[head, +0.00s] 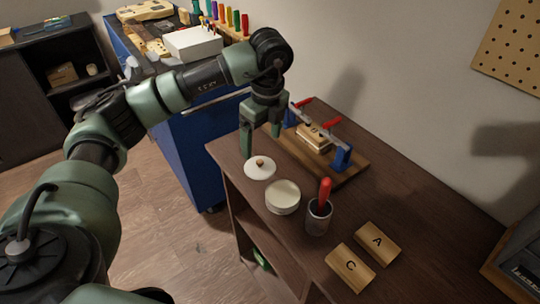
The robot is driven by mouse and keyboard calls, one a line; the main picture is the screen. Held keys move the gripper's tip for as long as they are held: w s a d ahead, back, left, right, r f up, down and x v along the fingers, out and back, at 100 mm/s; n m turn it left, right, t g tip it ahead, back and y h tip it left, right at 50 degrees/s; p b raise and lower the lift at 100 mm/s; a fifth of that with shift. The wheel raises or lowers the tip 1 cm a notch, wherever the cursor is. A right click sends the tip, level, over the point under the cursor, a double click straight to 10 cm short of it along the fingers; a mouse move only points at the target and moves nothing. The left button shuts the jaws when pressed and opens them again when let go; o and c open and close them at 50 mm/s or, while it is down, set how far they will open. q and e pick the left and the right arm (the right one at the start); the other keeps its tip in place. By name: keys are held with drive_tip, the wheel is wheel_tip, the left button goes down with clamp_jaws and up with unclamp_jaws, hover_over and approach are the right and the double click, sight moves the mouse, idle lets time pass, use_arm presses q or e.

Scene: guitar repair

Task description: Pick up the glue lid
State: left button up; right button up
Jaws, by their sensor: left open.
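The glue lid (260,168), a white disc with a small brown knob, lies on the brown wooden table near its left edge. A round pot (283,198) with pale contents, apparently the glue pot, stands uncovered just in front of the lid. My left gripper (262,146) points downward just behind and above the lid, its two fingers spread and nothing between them. It looks apart from the lid, though the exact height gap is hard to tell. My right gripper is out of view.
A dark cup (318,217) holds a red-handled tool. A board with blue-and-red clamps (343,155) sits behind. A blue cabinet (180,150) stands left.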

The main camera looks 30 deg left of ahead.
sight(260, 162)
use_arm(q)
drive_tip(key=shift+f, duration=0.35)
drive_tip(key=shift+s+a+f+p, duration=0.1)
drive_tip(key=shift+s+f+p, duration=0.15)
drive_tip(key=shift+f, duration=0.35)
drive_tip(key=shift+s+a+f+p, duration=0.1)
drive_tip(key=shift+s+f+p, duration=0.15)
drive_tip(key=shift+f, duration=0.3)
drive_tip(key=f, duration=0.3)
drive_tip(key=shift+w+f+p, duration=0.3)
drive_tip(key=shift+w+f, duration=0.05)
drive_tip(key=shift+f, duration=0.25)
drive_tip(key=shift+s, duration=0.15)
drive_tip(key=c, duration=1.7)
drive_tip(key=shift+f, duration=0.1)
clamp_jaws()
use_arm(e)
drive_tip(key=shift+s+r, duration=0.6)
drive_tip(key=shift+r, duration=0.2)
